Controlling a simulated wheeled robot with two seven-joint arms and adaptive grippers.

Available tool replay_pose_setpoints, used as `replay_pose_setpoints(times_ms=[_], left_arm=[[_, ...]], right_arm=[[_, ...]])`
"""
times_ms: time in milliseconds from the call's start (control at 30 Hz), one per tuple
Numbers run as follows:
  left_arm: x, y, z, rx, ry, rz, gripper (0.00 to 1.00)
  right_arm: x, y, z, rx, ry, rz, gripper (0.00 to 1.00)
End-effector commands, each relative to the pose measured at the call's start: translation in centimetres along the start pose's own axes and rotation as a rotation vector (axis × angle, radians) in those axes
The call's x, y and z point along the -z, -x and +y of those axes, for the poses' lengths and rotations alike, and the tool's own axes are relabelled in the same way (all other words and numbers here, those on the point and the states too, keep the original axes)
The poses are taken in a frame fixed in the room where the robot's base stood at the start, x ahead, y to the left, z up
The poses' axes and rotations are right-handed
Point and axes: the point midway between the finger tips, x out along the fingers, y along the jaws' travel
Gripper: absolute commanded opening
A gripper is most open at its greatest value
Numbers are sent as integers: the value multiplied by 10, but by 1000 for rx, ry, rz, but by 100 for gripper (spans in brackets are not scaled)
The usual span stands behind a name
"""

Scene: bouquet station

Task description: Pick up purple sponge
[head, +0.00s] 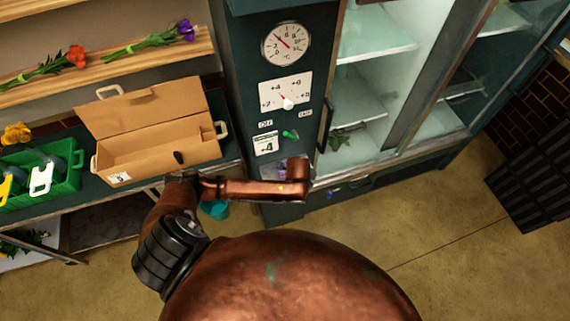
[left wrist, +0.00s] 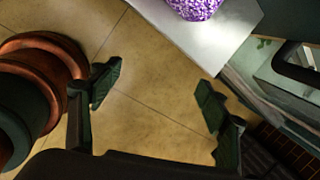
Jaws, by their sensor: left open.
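The purple sponge (left wrist: 195,8) is a rough, speckled purple block on a grey metal ledge (left wrist: 213,42) at the top edge of the left wrist view, cut off by the frame. In the head view a small patch of purple (head: 273,171) shows low on the dark green control panel, mostly hidden behind my copper arm. My left gripper (left wrist: 157,92) is open and empty, its dark fingers wide apart over bare floor. The sponge lies beyond the fingertips, not between them. I cannot make out the left gripper's fingers in the head view. My right gripper is not in view.
An open cardboard box (head: 160,152) stands on the counter left of the panel, beside a green crate (head: 68,174). A glass-door cooler (head: 370,90) with a dark handle is to the right. A teal bucket (head: 215,209) is on the floor. Dark crates (head: 530,180) stand far right.

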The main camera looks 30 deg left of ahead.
Motion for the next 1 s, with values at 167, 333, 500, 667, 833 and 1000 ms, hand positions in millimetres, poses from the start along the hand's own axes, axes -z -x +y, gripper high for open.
replay_pose_setpoints(times_ms=[167,333,500,667,833,1000], left_arm=[[-55,50,-14,-76,-310,-144,70],[-86,70,-12,-139,-442,-210,70],[-94,62,-9,-156,-467,-220,70],[-98,45,-8,-155,-465,-220,70],[-105,24,-7,-154,-463,-219,70],[-110,3,-5,-153,-464,-219,70]], right_arm=[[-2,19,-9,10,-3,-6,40],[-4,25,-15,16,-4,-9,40],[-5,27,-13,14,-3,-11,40],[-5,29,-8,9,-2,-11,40],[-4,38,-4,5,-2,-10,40],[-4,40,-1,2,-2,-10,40]])
